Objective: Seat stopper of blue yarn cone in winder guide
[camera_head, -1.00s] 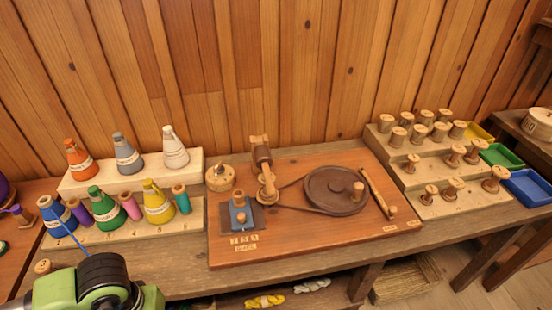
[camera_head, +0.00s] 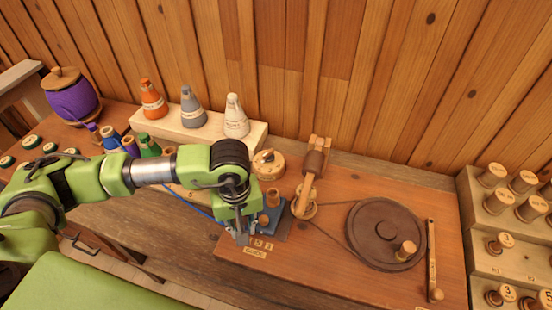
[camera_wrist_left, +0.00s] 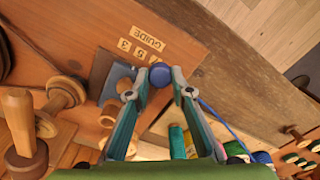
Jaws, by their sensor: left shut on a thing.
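My left gripper (camera_head: 243,236) is at the front left edge of the winder board. In the left wrist view its fingers (camera_wrist_left: 162,80) are shut on a round blue stopper (camera_wrist_left: 160,75). The winder guide, a blue block on a dark plate (camera_wrist_left: 104,76) with a wooden peg, is right beside the stopper. I cannot tell whether they touch. In the head view the guide block (camera_head: 272,212) is partly behind my gripper. A blue yarn (camera_wrist_left: 225,122) trails from the gripper toward the cones. The blue yarn cone (camera_head: 111,140) stands at the rack's left end. My right gripper is not in view.
A dark wheel (camera_head: 386,234) with a knob and a wooden crank post (camera_head: 312,170) stand right of the guide. Orange, grey and white cones line the rack's upper step (camera_head: 258,138). Numbered pegs fill a stand (camera_head: 482,232) at right.

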